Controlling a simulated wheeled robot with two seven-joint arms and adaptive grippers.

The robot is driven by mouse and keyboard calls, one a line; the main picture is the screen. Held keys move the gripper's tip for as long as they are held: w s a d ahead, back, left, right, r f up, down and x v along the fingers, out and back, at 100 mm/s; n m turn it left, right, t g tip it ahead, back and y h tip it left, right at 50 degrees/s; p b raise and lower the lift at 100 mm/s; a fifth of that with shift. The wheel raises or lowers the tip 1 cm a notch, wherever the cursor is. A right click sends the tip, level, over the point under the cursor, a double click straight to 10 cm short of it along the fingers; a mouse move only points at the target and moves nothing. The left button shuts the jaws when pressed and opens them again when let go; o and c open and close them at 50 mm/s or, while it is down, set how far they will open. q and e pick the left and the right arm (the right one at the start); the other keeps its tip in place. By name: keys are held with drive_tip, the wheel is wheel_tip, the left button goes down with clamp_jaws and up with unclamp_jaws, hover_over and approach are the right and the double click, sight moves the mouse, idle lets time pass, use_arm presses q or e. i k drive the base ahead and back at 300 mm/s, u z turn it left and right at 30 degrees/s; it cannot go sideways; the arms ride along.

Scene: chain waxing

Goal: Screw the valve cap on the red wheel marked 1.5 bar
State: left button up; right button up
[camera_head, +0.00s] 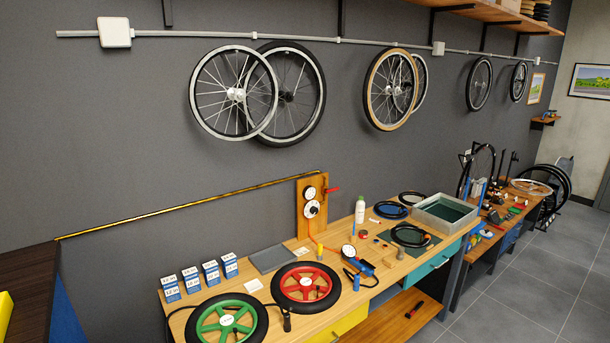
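The red wheel (298,294) with a black tyre lies flat on the wooden workbench (385,285). A green wheel (210,326) lies to its left, nearer the front, partly cut off by the bottom edge. A small pale card (253,285) lies left of the red wheel; its writing is too small to read. A small black item (287,321) stands between the two wheels at the front. I cannot make out a valve cap or the valve. Neither gripper is in view.
Several blue-and-white boxes (191,279) stand at the back left beside a dark grey slab (272,258). A wooden gauge board (312,205) rises behind the red wheel. A blue gauge tool (357,263) and a grey bin (445,213) are further right. Wheels hang above.

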sight(306, 307)
drive_tip(key=z, duration=1.3)
drive_tip(key=i, duration=2.9)
drive_tip(key=u, duration=3.1)
